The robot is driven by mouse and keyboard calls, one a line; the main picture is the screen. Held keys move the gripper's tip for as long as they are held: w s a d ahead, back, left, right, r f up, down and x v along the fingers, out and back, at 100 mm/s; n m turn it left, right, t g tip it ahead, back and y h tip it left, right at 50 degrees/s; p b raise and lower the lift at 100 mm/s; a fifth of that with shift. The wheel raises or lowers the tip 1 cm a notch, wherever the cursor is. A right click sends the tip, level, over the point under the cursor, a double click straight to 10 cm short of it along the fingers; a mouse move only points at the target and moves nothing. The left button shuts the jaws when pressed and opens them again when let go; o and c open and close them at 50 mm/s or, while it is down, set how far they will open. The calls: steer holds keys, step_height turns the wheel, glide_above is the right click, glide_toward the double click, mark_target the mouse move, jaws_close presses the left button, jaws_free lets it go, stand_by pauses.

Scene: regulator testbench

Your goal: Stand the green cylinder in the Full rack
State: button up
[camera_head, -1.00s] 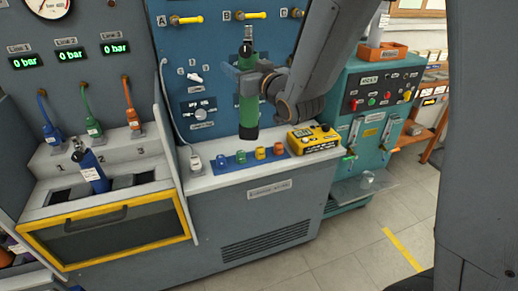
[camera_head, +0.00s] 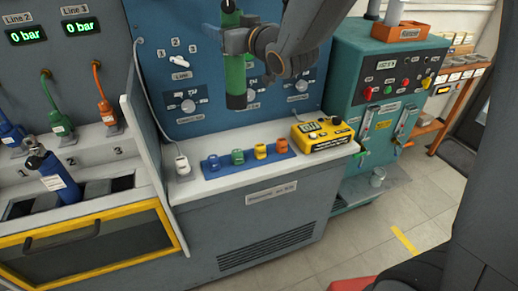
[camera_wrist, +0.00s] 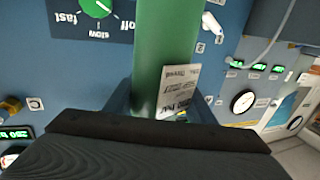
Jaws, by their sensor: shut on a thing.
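The green cylinder (camera_head: 235,78) is upright in my gripper (camera_head: 238,42), with its dark valve end at the top. It is held in the air in front of the blue panel, above the white bench top. In the wrist view the green cylinder (camera_wrist: 165,50) runs between the jaws of my gripper (camera_wrist: 160,100), and a white label shows on its side. The jaws are shut on it. I cannot make out a rack marked Full in these frames.
A blue cylinder (camera_head: 52,175) leans in a slot of the bay at left, behind a yellow-framed front (camera_head: 95,240). A blue strip (camera_head: 248,162) with coloured connectors and a yellow meter (camera_head: 322,133) lie on the bench.

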steer(key=shift+w+a+f+b, duration=0.1)
steer(key=shift+w+f+b, duration=0.4)
steer(key=shift+f+b, duration=0.25)
steer(key=shift+w+f+b, duration=0.45)
steer(key=shift+f+b, duration=0.1)
steer(key=shift+f, duration=0.4)
step_height(320, 180, down, 13)
steer(key=p, duration=0.1)
steer(key=w+d+f+p, duration=0.1)
steer(key=w+d+p, duration=0.1)
steer(key=w+d, duration=0.3)
steer(key=shift+d+f, duration=0.4)
steer(key=shift+d, duration=0.25)
steer(key=o, duration=0.9)
steer(key=shift+s+f, duration=0.1)
steer(key=shift+f, duration=0.2)
steer(key=shift+c, duration=0.2)
steer(key=o, duration=0.4)
steer(key=shift+r, duration=0.1)
